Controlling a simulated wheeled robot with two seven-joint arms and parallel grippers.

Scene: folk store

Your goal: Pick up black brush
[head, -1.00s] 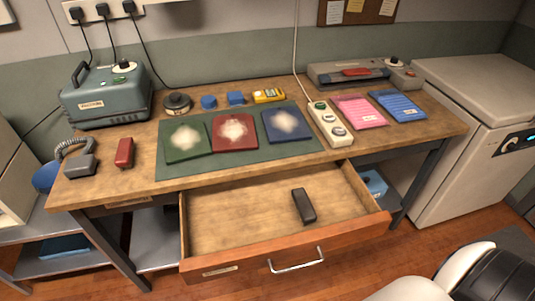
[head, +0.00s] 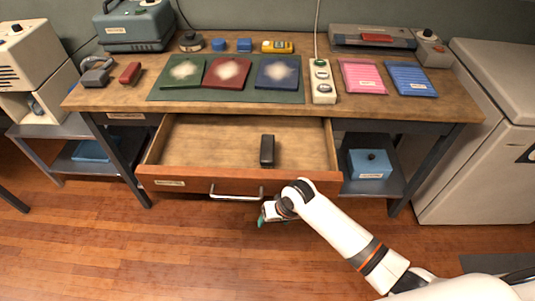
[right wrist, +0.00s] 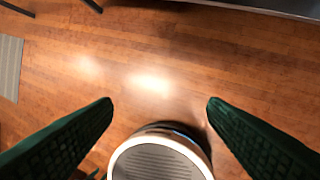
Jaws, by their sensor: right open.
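A black block-shaped object, seemingly the black brush (head: 267,150), lies in the open drawer (head: 215,145) of the wooden workbench, right of the drawer's middle. My right gripper (head: 272,213) is in front of the drawer, by the right end of its metal handle, with its arm coming in from the lower right. Its fingers are partly hidden by the wrist in the head view. In the right wrist view the green fingers (right wrist: 160,104) are wide apart, with nothing between them but floor. The brush does not show there. My left gripper is not in view.
The drawer front (head: 240,183) stands between my right gripper and the brush. A green mat (head: 225,95) with three coloured pads lies on the bench (head: 320,108). A blue box (head: 370,165) sits on the shelf at right. The drawer around the brush is bare.

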